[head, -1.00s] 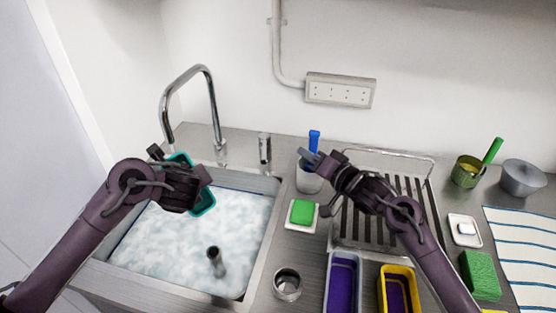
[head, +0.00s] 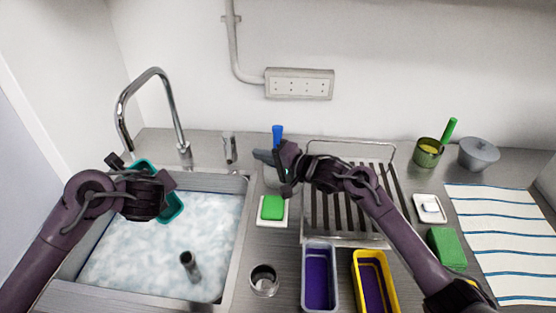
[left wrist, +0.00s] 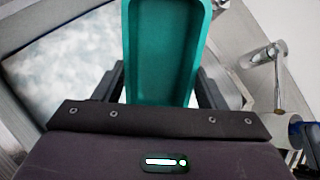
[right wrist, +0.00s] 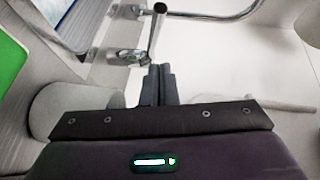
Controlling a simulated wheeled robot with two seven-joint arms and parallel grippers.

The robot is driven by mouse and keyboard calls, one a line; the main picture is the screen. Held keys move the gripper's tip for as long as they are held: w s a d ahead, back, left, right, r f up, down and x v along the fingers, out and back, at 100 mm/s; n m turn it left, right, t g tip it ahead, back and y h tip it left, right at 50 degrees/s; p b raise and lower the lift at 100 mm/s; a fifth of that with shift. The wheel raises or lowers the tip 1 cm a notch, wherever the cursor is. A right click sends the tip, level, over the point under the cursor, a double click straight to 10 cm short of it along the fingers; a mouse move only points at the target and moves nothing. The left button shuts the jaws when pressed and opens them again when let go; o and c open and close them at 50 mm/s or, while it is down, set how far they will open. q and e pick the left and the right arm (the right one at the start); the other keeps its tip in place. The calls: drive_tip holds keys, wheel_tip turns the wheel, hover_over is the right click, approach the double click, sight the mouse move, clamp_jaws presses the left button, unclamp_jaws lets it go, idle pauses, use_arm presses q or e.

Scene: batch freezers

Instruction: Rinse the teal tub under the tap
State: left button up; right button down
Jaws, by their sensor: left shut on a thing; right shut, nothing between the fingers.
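The teal tub (head: 172,208) is held over the sink (head: 235,215), just below and beside the spout of the chrome tap (head: 182,125). My left gripper (head: 150,190) is shut on it and hides its middle. In the left wrist view the tub (left wrist: 165,55) stands between the fingers, and its inside looks empty. No water stream shows at the spout. The tap's upright lever (head: 229,148) stands right of the spout. My right gripper (head: 262,156) is shut and empty, pointing left at the lever, a small gap away; the lever also shows in the right wrist view (right wrist: 159,28).
Foamy water fills the sink, with a grey standpipe (head: 190,265) in it. A cup with a blue-handled brush (head: 277,136) is close by my right gripper. A green sponge (head: 272,207), drying rack (head: 395,225) and purple-filled tubs (head: 318,280) lie right of the sink.

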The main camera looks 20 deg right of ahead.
sight(229, 148)
drive_tip(key=shift+w+a+f, duration=0.15)
drive_tip(key=shift+w+a, duration=0.1)
drive_tip(key=shift+a, duration=0.6)
drive_tip(key=shift+w+a+f, duration=0.15)
drive_tip(key=shift+w+a, duration=0.05)
drive_tip(key=shift+a, duration=0.6)
drive_tip(key=shift+w+a+f, duration=0.15)
drive_tip(key=shift+w+a, duration=0.1)
drive_tip(key=shift+a, duration=0.6)
drive_tip(key=shift+a, duration=0.1)
drive_tip(key=shift+a+f+m+t+h, duration=0.1)
drive_tip(key=shift+a+m+t+h, duration=0.35)
drive_tip(key=shift+a, duration=0.35)
drive_tip(key=shift+d, duration=0.15)
